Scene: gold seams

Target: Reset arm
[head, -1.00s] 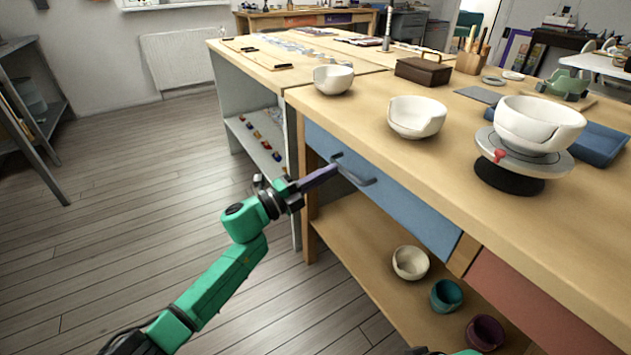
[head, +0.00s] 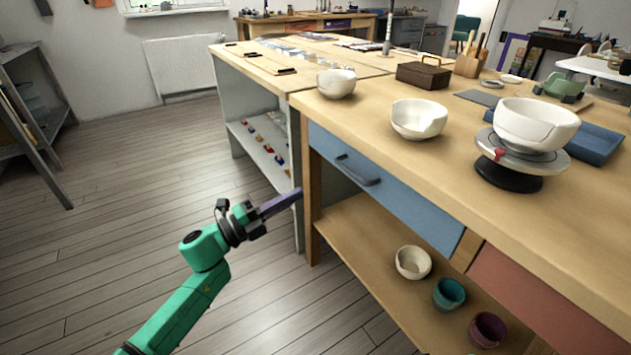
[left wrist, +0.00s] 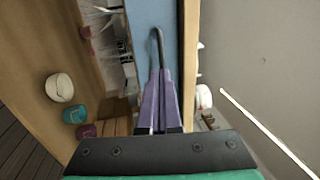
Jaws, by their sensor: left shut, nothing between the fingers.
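My left gripper (head: 296,196) has purple fingers and a green arm. It is shut and empty, in the air in front of the workbench, to the left of the blue drawer (head: 405,205). The drawer's grey handle (head: 356,171) is apart from the fingers in the head view. In the left wrist view the shut fingers (left wrist: 160,75) point toward the handle (left wrist: 157,42) and the blue drawer front. The drawer looks shut. My right gripper is in neither current view.
The workbench top holds a white bowl (head: 418,118), another on a turntable (head: 510,173) and a brown box (head: 422,75). The lower shelf (head: 352,228) holds a cream bowl (head: 413,262), a teal one (head: 448,293) and a maroon one (head: 488,328). Open floor (head: 120,200) lies to the left.

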